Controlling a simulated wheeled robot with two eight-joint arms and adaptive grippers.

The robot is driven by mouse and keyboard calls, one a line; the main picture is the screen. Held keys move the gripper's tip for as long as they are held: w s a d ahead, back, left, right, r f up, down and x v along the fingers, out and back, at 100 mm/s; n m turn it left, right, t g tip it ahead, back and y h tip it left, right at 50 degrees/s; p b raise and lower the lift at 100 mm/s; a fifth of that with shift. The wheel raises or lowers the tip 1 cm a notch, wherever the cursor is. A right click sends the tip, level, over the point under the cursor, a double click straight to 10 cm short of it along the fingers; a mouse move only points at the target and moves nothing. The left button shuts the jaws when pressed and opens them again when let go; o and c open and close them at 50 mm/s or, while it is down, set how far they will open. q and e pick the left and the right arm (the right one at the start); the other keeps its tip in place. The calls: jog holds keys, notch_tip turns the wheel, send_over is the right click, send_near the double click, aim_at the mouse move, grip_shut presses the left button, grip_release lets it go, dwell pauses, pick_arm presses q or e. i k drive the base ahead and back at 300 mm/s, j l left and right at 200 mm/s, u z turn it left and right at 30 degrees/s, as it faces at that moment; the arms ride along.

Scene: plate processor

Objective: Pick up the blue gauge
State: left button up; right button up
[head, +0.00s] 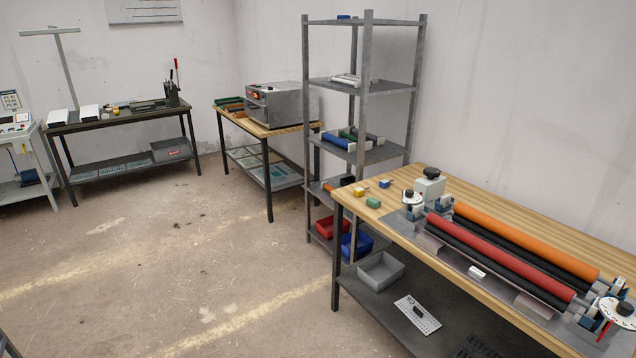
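No gripper of mine shows in the head view. A small blue item with yellow (384,183) lies on the near wooden table (520,222), close to its far left end; it may be the blue gauge, but it is too small to tell. A small yellow and white item (361,191) and a green block (373,202) lie beside it, apart from it. Another small blue item (344,17) lies on the top of the metal shelf rack (366,90), partly cut off by the shelf edge.
A roller machine with an orange roller (525,240) and a red roller (500,258) fills much of the near table. A grey bin (381,271) stands on its lower shelf. Red (332,228) and blue (357,245) bins sit low on the rack. The floor at left is clear.

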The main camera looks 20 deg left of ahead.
aim_at(384, 184)
jog(key=u, duration=0.25)
jog(key=i+j+z, duration=0.1)
jog(key=z, duration=0.3)
jog(key=i+j+z, duration=0.1)
jog(key=z, duration=0.3)
jog(key=i+j+z, duration=0.2)
jog(key=z, duration=0.25)
